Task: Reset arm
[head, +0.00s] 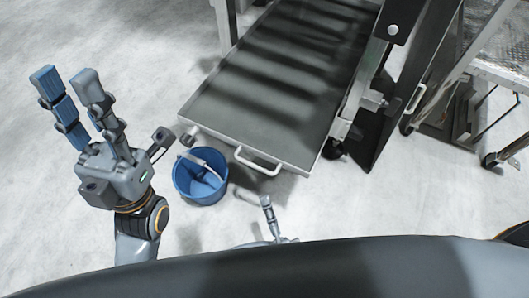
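My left gripper (64,74) is at the left of the head view, raised above the pale floor. Two of its blue-grey fingers stretch out side by side with a gap between them, and a third (161,136) sticks out to the right. It is open, and nothing shows between the fingers. Part of what looks like my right gripper (267,205) shows at the bottom middle, just above the dark edge of my body. The rest of it is hidden, so I cannot tell whether it is open or shut.
A blue bucket (181,183) with a pale object inside stands right of my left gripper. A grey tray-like conveyor (207,103) with a front handle (256,161) lies beyond it. A metal frame on wheels (489,160) stands at the right. The floor at upper left is clear.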

